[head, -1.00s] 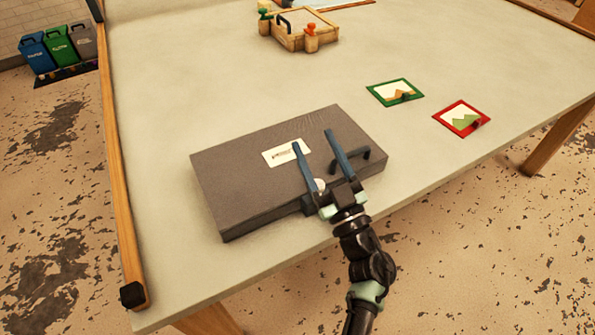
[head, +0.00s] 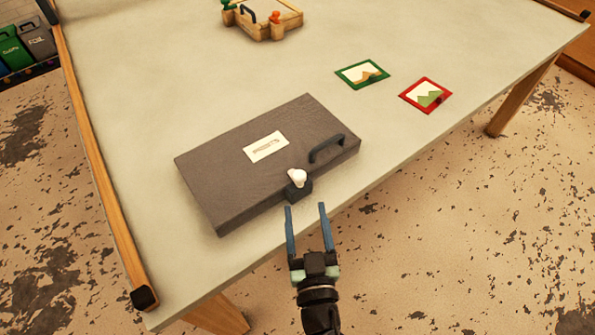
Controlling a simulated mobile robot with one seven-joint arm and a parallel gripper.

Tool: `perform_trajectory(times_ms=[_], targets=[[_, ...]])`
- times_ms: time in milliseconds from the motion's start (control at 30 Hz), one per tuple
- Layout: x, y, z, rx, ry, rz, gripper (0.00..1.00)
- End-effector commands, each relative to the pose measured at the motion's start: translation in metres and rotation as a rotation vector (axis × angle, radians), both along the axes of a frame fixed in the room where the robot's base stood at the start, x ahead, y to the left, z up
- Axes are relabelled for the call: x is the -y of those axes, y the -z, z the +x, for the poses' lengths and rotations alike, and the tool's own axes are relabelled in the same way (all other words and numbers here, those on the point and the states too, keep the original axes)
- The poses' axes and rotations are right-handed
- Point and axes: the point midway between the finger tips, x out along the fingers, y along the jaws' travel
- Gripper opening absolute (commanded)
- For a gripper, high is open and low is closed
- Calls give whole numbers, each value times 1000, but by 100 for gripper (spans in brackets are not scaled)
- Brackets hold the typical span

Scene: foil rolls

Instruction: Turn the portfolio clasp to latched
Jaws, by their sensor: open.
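The grey portfolio (head: 230,170) lies flat and closed on the table, with a white label (head: 266,146) on its top. Its clasp is a white knob (head: 297,176) on a dark block (head: 298,192) at the front edge. Whether the clasp is latched I cannot tell from this view. My gripper (head: 306,208) is open and empty, with two blue fingers pointing towards the clasp. It is just in front of and below the clasp in the picture, apart from it.
A black handle (head: 327,149) stands on the portfolio right of the clasp. Green (head: 362,74) and red (head: 426,95) framed pictures lie behind it to the right. A wooden tray (head: 262,22) stands at the back. A wooden rail (head: 103,170) edges the table's left side.

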Motion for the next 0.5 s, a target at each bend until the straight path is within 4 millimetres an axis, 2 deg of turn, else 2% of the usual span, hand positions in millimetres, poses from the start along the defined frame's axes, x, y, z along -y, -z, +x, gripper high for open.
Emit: perform_trajectory(times_ms=[100, 300, 500], targets=[[-3, -1, 26, 4, -1, -1, 66], [-8, 0, 63, 3, -1, 0, 66], [-11, 1, 88, 2, -2, 1, 66]])
